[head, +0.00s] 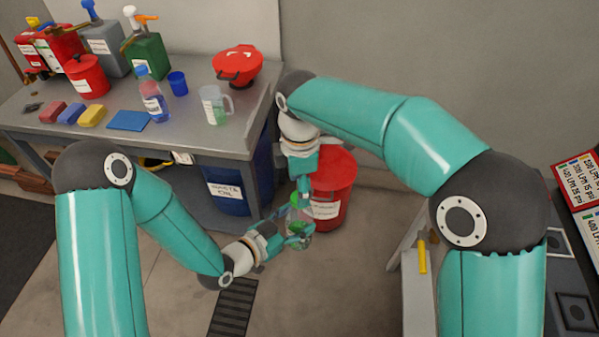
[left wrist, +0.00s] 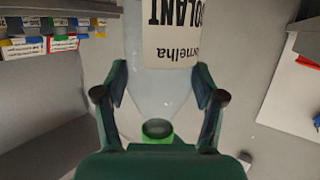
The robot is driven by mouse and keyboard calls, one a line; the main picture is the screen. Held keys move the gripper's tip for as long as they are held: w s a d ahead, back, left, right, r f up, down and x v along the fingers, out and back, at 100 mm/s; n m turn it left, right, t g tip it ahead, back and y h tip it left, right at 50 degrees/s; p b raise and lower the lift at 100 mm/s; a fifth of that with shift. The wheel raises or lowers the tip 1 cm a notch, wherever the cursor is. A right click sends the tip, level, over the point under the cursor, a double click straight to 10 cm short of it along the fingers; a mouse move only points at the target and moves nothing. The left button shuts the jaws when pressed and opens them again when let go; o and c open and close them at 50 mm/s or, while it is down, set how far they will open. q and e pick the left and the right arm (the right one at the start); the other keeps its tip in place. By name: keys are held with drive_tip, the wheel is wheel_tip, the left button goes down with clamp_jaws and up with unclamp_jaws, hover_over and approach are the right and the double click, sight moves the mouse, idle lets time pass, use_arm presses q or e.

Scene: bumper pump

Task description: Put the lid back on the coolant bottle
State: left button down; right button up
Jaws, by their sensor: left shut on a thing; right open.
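The coolant bottle (left wrist: 160,95) is pale and translucent with a white label that shows upside down in the left wrist view. My left gripper (head: 300,233) is shut around it, one finger on each side, and holds it off the workbench. At the bottle's narrow end is a green ring or cap (left wrist: 157,139) with a dark oval in it; I cannot tell whether this is the lid or an open neck. My right gripper (head: 304,196) is open and points down, just above my left gripper and the bottle. No separate lid can be made out.
A red bin (head: 337,187) stands close behind both grippers.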

sight(300, 222)
drive_tip(key=shift+f, duration=1.7)
clamp_jaws()
drive_tip(key=m, duration=0.5)
drive_tip(key=shift+m, duration=0.3)
drive_tip(key=m, duration=1)
drive_tip(key=shift+m, duration=0.4)
drive_tip(key=m, duration=0.4)
drive_tip(key=shift+m, duration=0.4)
drive_tip(key=shift+o, duration=0.2)
unclamp_jaws()
